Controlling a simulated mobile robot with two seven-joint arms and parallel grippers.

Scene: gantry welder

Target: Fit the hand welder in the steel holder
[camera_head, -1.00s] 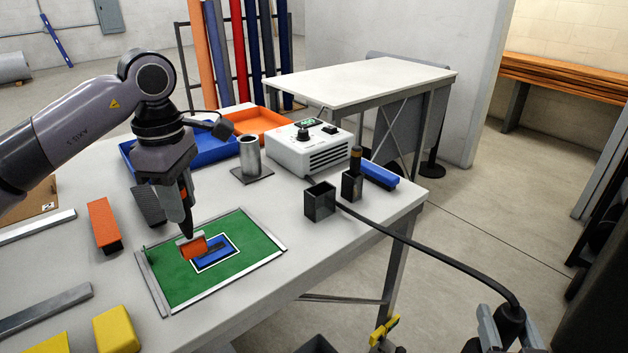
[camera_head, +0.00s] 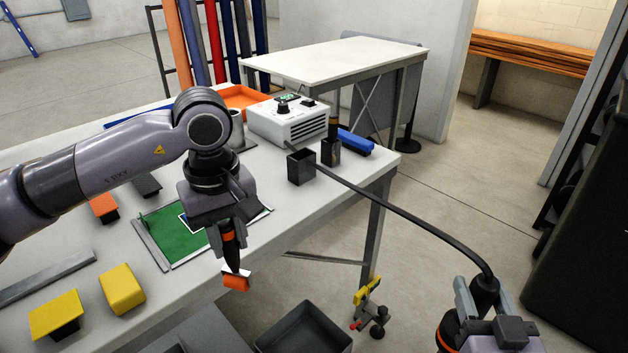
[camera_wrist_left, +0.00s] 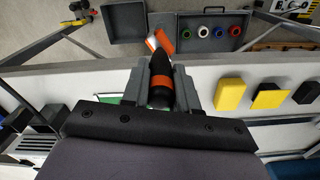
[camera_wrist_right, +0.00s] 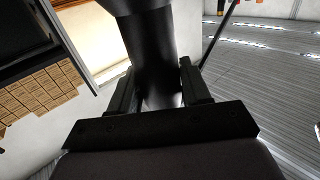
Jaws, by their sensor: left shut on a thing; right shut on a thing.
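The hand welder (camera_head: 485,285) is a black cylinder with a black hose at its end. My right gripper (camera_head: 478,300), low at the right beyond the table, is shut on it; the black body also fills the middle of the right wrist view (camera_wrist_right: 155,60). The steel holder (camera_head: 238,128) is an upright grey tube on the table, partly hidden behind my left arm, far from the welder. My left gripper (camera_head: 230,245) is shut on a black-handled tool with an orange band (camera_wrist_left: 160,82) and an orange and white head (camera_head: 236,280), held over the table's front edge.
Beside the holder stands a white control box (camera_head: 287,124). Two black square cups (camera_head: 301,168) (camera_head: 331,151), the smaller holding a tool, and a blue block (camera_head: 355,142) stand near the right end. A green board (camera_head: 172,235) lies mid-table. A grey bin (camera_head: 303,335) is below.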

